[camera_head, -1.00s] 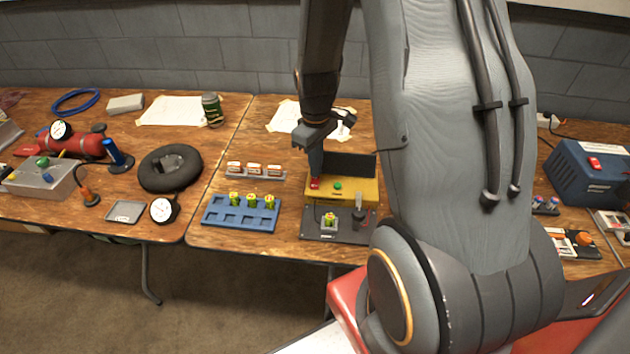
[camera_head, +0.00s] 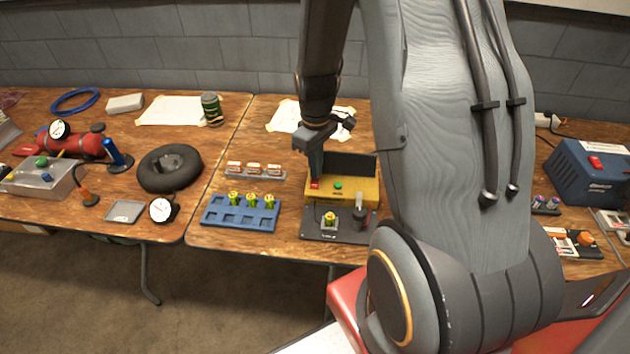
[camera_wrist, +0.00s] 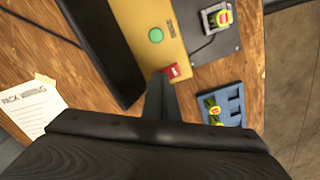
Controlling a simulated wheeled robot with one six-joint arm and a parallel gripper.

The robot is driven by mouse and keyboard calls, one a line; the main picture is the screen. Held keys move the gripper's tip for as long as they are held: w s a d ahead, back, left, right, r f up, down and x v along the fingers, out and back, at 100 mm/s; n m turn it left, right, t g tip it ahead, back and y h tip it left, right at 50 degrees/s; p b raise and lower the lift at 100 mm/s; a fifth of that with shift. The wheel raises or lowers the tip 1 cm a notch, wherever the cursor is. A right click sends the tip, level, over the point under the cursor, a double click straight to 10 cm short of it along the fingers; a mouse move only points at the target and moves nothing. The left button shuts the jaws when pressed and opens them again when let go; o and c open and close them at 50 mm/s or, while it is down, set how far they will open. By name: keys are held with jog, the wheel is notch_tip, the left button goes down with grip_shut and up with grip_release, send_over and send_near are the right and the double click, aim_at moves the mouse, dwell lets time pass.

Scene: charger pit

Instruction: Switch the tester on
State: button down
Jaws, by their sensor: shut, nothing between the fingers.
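The tester is a yellow box (camera_head: 357,192) with a dark panel (camera_head: 352,165) behind it, near the middle of the right table. It has a green round button (camera_head: 338,185) and a red switch (camera_head: 314,184) at its left end. My gripper (camera_head: 315,176) is shut and points down at the red switch. In the wrist view my gripper (camera_wrist: 163,78) ends right beside the red switch (camera_wrist: 171,72), which it partly hides. I cannot tell whether they touch. The green button (camera_wrist: 156,36) and the yellow box (camera_wrist: 176,50) also show there.
A dark plate (camera_head: 338,236) with a battery in a holder and a black knob lies in front of the tester. A blue tray (camera_head: 213,216) with several green batteries and a rack (camera_head: 262,176) stand to its left. Paper (camera_head: 284,118) lies behind.

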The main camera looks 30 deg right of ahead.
jog(key=shift+f, duration=0.25)
jog(key=shift+r, duration=0.1)
notch_tip(320, 180, up, 7)
jog(key=p, duration=0.5)
dwell(0.5)
jog(key=shift+s, duration=0.1)
dwell(0.3)
